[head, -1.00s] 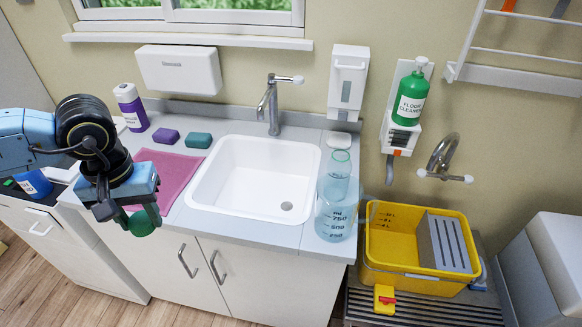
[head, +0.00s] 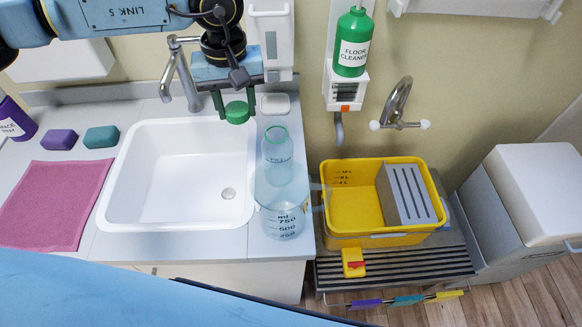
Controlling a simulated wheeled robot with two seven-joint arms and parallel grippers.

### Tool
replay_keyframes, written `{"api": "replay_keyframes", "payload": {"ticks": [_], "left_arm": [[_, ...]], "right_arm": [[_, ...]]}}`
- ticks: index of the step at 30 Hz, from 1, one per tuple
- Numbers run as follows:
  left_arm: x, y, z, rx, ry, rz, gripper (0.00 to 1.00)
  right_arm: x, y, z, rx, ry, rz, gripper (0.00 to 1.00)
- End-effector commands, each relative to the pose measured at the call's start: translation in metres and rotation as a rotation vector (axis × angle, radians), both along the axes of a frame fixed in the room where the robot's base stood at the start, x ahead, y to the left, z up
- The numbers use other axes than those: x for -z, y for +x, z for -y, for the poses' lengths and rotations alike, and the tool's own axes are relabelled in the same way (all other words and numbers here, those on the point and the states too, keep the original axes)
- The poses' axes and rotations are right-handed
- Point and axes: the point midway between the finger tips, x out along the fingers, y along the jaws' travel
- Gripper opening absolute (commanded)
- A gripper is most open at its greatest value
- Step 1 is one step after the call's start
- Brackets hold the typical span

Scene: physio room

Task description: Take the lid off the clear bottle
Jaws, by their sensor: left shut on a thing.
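My left gripper (head: 235,108) is shut on a small round green lid (head: 237,113). It holds the lid in the air above the back right part of the sink, a little left of and above the clear bottle's mouth. The clear bottle (head: 277,147) stands upright on the counter right of the sink, and its neck shows no lid. A see-through measuring jug (head: 283,222) with dark marks overlaps its lower part, so I cannot tell exactly how the two stand. My right gripper is not in view.
The white sink (head: 135,205) and tap (head: 180,75) are left of the bottle. A pink cloth (head: 52,205), purple sponge (head: 59,140) and teal sponge (head: 101,137) lie further left. A yellow bucket (head: 345,205) stands right, below a green cleaner bottle (head: 352,45).

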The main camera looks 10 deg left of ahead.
Motion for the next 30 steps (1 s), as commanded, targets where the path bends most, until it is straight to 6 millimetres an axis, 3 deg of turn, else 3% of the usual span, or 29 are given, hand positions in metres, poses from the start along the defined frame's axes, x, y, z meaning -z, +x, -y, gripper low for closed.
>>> {"api": "replay_keyframes", "payload": {"ticks": [1,5,15,22,30], "left_arm": [[0.016,0.008,0.002,-0.122,0.000,0.001,0.14],[0.027,0.024,0.005,-0.463,-0.002,0.002,0.14],[0.050,0.054,0.013,-1.335,-0.001,0.000,0.14],[0.065,0.067,0.018,-1.909,-0.001,0.000,0.14],[0.077,0.073,0.023,-2.442,0.000,0.000,0.14]], "right_arm": [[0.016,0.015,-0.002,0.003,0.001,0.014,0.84],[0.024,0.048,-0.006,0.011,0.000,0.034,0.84],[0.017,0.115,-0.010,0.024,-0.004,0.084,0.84],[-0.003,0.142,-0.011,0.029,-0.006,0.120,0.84],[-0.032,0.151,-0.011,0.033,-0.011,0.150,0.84]]}}
